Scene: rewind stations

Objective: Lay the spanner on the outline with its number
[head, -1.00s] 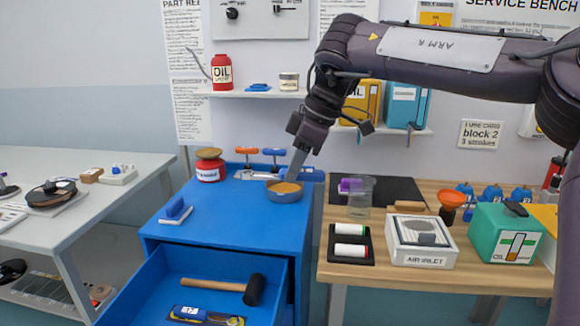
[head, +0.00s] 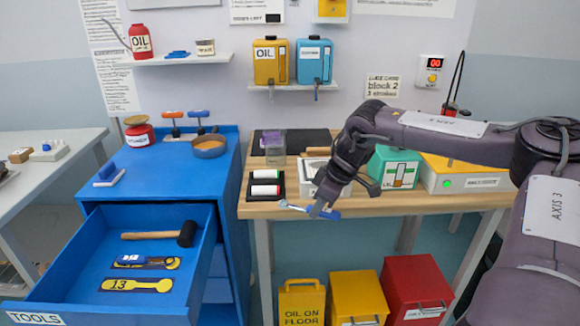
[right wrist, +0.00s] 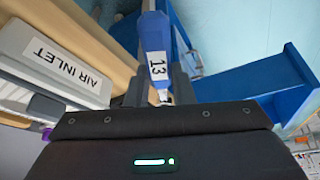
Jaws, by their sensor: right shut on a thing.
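My right gripper (head: 322,210) is shut on the blue-handled spanner (head: 294,207) and holds it in the air by the bench's front edge. In the right wrist view the spanner's blue handle (right wrist: 154,35) carries a white label reading 13. The open drawer (head: 60,284) of the blue cabinet, at lower left, holds a bare yellow spanner outline (head: 140,285) marked 13 on a dark backing. My left gripper is not in view.
A black-headed mallet (head: 186,234) lies at the back of the drawer. The cabinet top (head: 170,170) holds a red tin, a pan and small tools. Yellow and red bins (head: 415,285) stand below.

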